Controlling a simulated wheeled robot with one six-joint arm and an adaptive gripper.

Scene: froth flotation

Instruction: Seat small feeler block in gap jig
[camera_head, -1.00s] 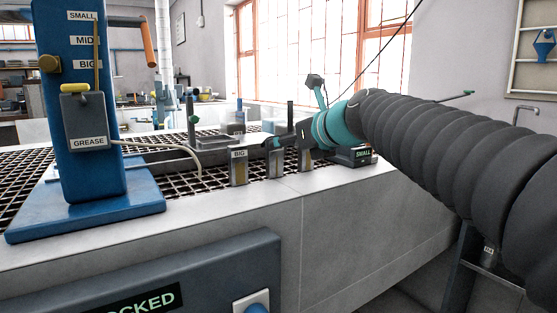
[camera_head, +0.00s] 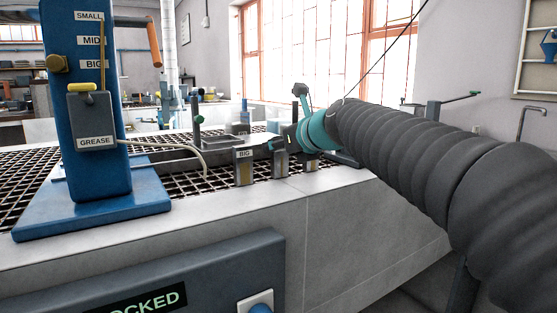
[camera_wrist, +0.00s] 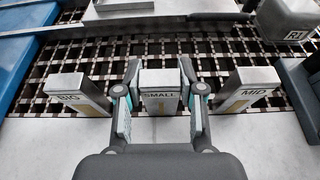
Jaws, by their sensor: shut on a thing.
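The small feeler block (camera_wrist: 160,88) is a pale upright block with "SMALL" on its top edge and a yellow mark on its face. In the wrist view it stands between the two fingers of my gripper (camera_wrist: 160,98), which is shut on it. It looks upright, at the grating's edge; whether its base touches the surface I cannot tell. In the head view my gripper (camera_head: 277,146) is small and partly hides the blocks. I cannot make out the gap jig for certain in either view.
The BIG block (camera_wrist: 78,92) stands close on the left and the MID block (camera_wrist: 246,88) close on the right. A grey part marked R1 (camera_wrist: 288,18) is at the upper right. The blue grease stand (camera_head: 85,120) is left in the head view.

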